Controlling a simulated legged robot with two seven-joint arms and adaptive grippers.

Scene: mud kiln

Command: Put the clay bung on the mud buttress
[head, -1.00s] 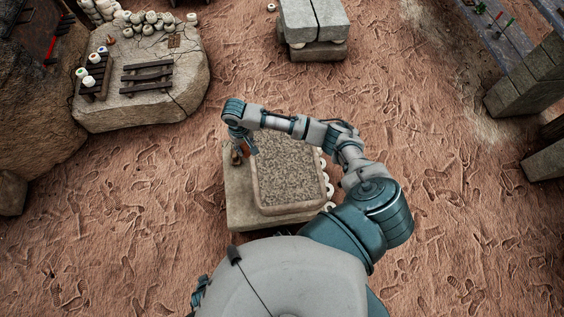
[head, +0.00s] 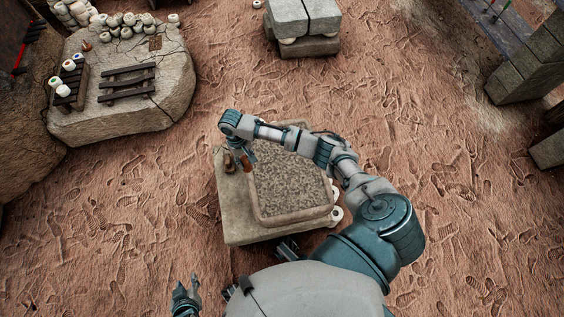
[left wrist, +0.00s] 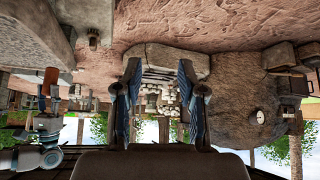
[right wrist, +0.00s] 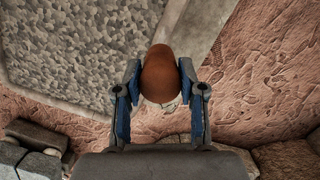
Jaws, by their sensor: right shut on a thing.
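The clay bung (right wrist: 160,74) is a reddish-brown rounded piece between the fingers of my right gripper (right wrist: 160,82), which is shut on it. In the head view my right gripper (head: 246,160) hangs over the left side of a pale block with the bung (head: 247,165) low between its fingers. Whether the bung touches the block I cannot tell. A flat-topped tan mass (head: 170,85) at the upper left may be the mud buttress. My left gripper (head: 187,284) is low at the left, away from the block; in the left wrist view (left wrist: 159,75) its fingers are apart and empty.
The pale block (head: 235,225) bears a gravel-filled tray (head: 262,222). White jars (head: 128,20) and a slatted rack (head: 127,82) sit on the tan mass. Grey stone slabs (head: 305,20) stand behind. Open ground lies between.

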